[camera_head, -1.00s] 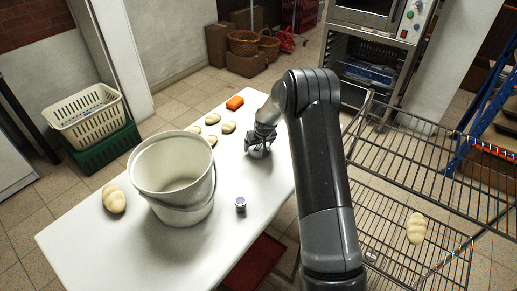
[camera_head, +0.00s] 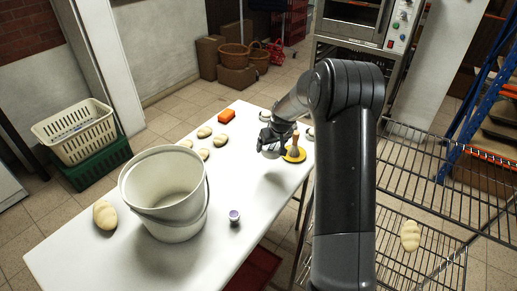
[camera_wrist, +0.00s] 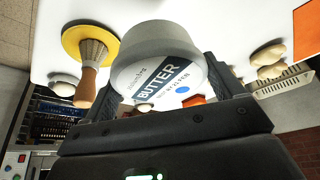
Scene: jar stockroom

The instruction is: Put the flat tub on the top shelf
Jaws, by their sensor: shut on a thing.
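The flat tub (camera_wrist: 160,68) is a round, pale tub with a blue-grey "BUTTER" label, seen in the wrist view. My gripper (camera_wrist: 163,95) is shut on it, with a dark finger on each side. In the head view my gripper (camera_head: 272,146) is over the far part of the white table; the tub cannot be made out there. The wire rack at the right has a bare top shelf (camera_head: 440,170) of open rods.
A dough loaf (camera_head: 411,236) lies on the rack's lower shelf.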

